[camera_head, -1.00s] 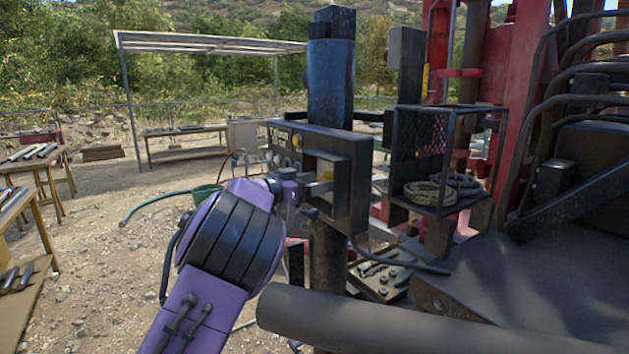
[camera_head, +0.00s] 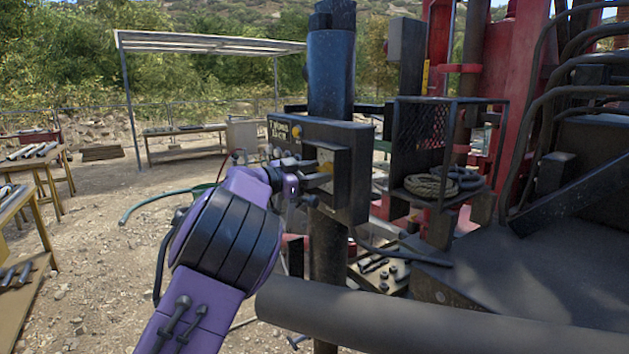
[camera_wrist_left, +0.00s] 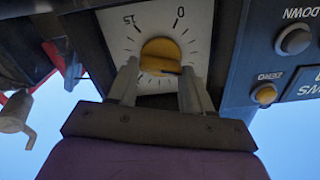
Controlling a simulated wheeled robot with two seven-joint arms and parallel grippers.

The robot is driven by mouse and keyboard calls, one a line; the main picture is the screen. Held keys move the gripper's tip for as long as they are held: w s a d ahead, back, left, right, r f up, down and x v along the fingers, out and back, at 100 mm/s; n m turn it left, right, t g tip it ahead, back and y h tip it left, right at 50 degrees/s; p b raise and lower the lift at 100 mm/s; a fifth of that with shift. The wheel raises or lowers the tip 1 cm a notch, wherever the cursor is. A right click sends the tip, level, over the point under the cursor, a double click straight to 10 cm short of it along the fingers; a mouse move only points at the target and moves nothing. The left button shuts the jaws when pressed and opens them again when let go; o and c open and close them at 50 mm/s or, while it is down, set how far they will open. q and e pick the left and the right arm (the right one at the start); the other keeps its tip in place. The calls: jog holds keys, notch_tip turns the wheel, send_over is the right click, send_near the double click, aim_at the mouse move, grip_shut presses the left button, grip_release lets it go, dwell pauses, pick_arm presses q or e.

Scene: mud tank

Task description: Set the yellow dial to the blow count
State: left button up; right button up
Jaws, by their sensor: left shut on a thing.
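The yellow dial (camera_wrist_left: 160,55) is a round knob on a white scale plate (camera_wrist_left: 112,22) with tick marks. My right gripper is not in view.
A panel with buttons (camera_wrist_left: 294,40) adjoins the dial plate. The box sits on a dark upright post (camera_head: 331,75). A mesh cage (camera_head: 425,140) with coiled rope is to its right. A tray of tools (camera_head: 380,275) lies below. Tables stand at the left.

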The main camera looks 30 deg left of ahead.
pick_arm(q)
jog(key=shift+d+f+m+b, duration=0.1)
jog(key=shift+m+b, duration=2.45)
jog(key=shift+m, duration=0.5)
jog(key=shift+d+f+m+b, duration=0.1)
jog(key=shift+m+b, duration=2.4)
jog(key=shift+m, duration=0.55)
jog(key=o, duration=1)
jog(key=shift+o, duration=0.2)
